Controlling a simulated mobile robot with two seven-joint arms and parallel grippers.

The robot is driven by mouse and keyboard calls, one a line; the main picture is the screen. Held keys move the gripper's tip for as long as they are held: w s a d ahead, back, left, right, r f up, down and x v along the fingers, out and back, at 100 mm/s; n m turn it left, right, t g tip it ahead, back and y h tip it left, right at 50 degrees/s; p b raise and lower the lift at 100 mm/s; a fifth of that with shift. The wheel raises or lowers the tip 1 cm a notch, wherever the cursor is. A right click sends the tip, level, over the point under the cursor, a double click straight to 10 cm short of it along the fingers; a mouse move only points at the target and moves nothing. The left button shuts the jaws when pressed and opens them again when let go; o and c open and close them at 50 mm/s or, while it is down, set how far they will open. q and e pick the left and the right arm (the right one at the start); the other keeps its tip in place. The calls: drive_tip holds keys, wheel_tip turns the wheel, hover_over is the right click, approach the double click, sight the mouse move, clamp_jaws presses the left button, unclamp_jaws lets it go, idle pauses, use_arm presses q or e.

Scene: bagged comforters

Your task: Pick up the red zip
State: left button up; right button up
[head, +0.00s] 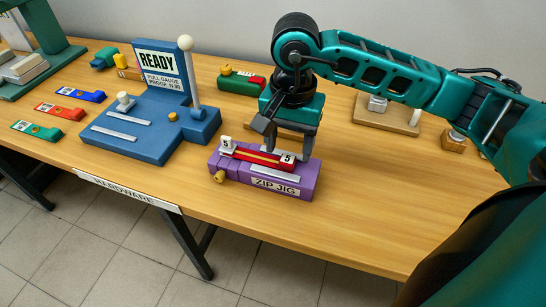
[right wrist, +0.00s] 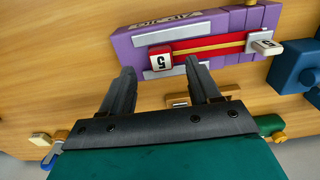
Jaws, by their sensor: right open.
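A red zip (head: 262,157) with a yellow centre line lies in the purple zip jig (head: 232,177), with white end pieces marked 5. It also shows in the right wrist view (right wrist: 205,47), where its red end block marked 5 faces the gap between my fingers. My right gripper (head: 290,148) is open over the right end of the jig. In the right wrist view its fingertips (right wrist: 162,70) point at the jig, with nothing seen between them. One finger partly hides the jig in the head view. My left gripper is not in view.
A blue gauge stand (head: 130,128) with a READY sign stands left of the jig. A green block with a red piece (head: 243,82) is behind it. Small red, blue and green pieces (head: 60,111) lie at the left. The wooden table (head: 370,210) is clear to the front right.

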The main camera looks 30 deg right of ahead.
sight(288, 158)
drive_tip(key=shift+w+f, duration=0.1)
drive_tip(key=shift+f, duration=1.4)
drive_tip(key=shift+c, duration=0.3)
drive_tip(key=c, duration=1.1)
